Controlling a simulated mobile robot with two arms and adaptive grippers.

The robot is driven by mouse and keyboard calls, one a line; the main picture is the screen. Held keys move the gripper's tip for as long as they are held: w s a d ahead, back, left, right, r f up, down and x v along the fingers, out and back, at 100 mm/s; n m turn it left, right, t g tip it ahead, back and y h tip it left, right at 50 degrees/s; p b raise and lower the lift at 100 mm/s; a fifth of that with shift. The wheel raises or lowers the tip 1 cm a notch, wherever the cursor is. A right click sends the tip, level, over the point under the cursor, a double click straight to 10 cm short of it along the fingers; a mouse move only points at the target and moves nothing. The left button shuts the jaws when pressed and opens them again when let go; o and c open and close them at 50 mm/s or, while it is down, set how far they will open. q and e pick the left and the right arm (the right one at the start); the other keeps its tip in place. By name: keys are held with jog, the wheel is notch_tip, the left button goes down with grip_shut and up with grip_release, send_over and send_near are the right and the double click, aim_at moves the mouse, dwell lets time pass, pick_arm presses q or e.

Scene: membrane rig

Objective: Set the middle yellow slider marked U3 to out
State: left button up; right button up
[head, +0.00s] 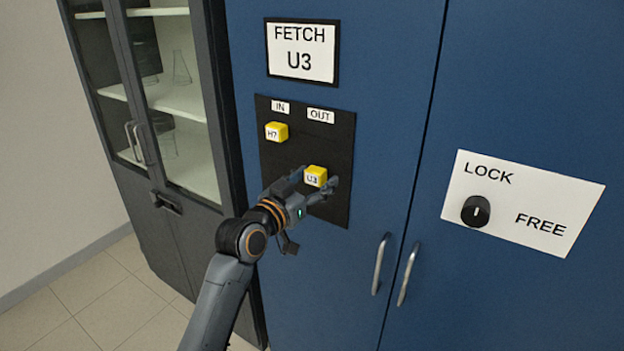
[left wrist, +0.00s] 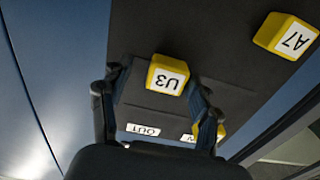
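The yellow U3 slider (head: 315,176) sits on a black panel (head: 342,142) below the OUT label (head: 320,116), right of the upper slider's column. In the left wrist view the U3 slider (left wrist: 168,75) appears upside down, on the OUT label's side (left wrist: 143,130). My left gripper (head: 317,178) is open, its fingers on either side of U3. In the left wrist view one finger is clearly apart from the block; the other is close beside it, and I cannot tell whether it touches. My right gripper is out of view.
Another yellow slider (head: 277,131) sits under the IN label (head: 280,107). The A7 slider (left wrist: 285,35) shows in the left wrist view. A sign (head: 302,52) reads FETCH U3. A black knob (head: 476,210) and door handles (head: 381,264) are to the right.

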pick_arm(q)
jog(key=shift+s+a, duration=0.25)
jog(key=shift+a, duration=0.15)
jog(key=v, duration=1.1)
